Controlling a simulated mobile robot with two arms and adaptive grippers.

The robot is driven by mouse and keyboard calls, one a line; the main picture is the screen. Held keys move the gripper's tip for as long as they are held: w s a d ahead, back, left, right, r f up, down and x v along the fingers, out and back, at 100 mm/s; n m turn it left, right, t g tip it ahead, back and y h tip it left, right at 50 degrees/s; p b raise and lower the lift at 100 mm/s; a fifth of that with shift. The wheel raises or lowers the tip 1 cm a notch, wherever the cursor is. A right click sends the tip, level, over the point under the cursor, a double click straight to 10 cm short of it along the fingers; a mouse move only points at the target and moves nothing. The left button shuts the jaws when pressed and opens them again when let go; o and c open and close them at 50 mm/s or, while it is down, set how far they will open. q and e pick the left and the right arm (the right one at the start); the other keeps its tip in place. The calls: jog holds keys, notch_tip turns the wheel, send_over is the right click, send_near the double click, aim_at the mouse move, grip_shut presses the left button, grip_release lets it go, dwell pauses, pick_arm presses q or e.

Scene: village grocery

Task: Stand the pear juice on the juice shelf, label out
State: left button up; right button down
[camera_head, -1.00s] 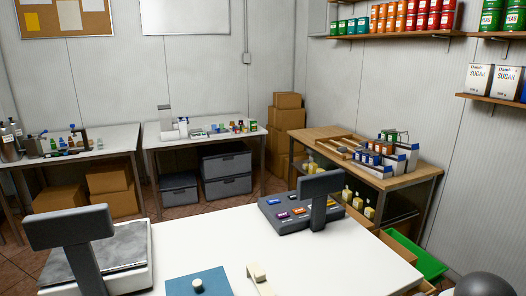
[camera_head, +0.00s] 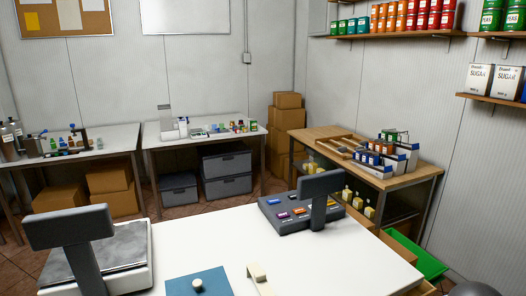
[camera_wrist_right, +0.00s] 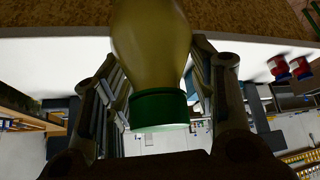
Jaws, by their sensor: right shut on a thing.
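The pear juice is a yellowish bottle (camera_wrist_right: 150,45) with a green cap (camera_wrist_right: 158,110) in the right wrist view. My right gripper (camera_wrist_right: 160,95) is shut on it, with a finger on each side near the neck and shoulder. The cap points down in that picture, and the bottle's far end is cut off at the top edge. No label shows on the side facing the camera. The head view shows neither gripper nor the held bottle. I cannot tell for sure which shelf is the juice shelf.
A white counter (camera_head: 230,240) fills the front, with a scale (camera_head: 115,268) and a dark keypad unit (camera_head: 290,212). A wooden table (camera_head: 420,172) at the right carries boxed goods, with yellowish bottles (camera_head: 369,213) lower down. Wall shelves (camera_head: 400,34) hold cans. A green crate (camera_head: 425,262) is low right.

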jog(key=shift+w+r+m+t+h, duration=0.25)
jog(key=shift+w+m+h, duration=0.4)
jog(key=shift+m, duration=0.8)
jog(key=shift+w+r+m+t+h, duration=0.1)
jog(key=shift+w+m+t+h, duration=0.3)
jog(key=shift+m+h, duration=0.75)
jog(key=shift+w+r+m+t+h, duration=0.2)
jog(key=shift+w+m+h, duration=0.3)
jog(key=shift+m, duration=1.2)
jog(key=shift+f, duration=0.1)
